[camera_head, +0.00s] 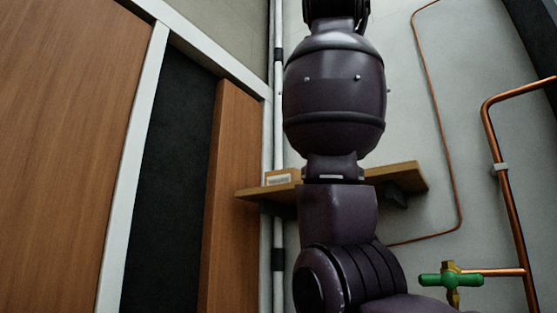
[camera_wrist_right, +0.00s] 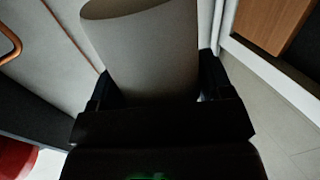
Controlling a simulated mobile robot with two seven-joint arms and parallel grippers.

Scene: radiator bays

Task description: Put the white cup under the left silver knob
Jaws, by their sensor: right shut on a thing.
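The white cup (camera_wrist_right: 145,45) looks pale grey in the right wrist view and fills the top middle, with its rounded end toward the top left. My right gripper (camera_wrist_right: 157,85) is shut on it, with one dark finger on each side. The cup's lower part is hidden by the gripper body. In the head view one of my dark purple arms crosses the middle, and neither gripper shows. No silver knob shows in either view.
In the head view a wooden shelf (camera_head: 405,177) on the wall holds a small cardboard box (camera_head: 281,178). Copper pipes (camera_head: 501,165) and a green valve handle (camera_head: 440,280) are at right. A wooden panel (camera_head: 60,120) stands left. A red object (camera_wrist_right: 14,158) shows in the wrist view.

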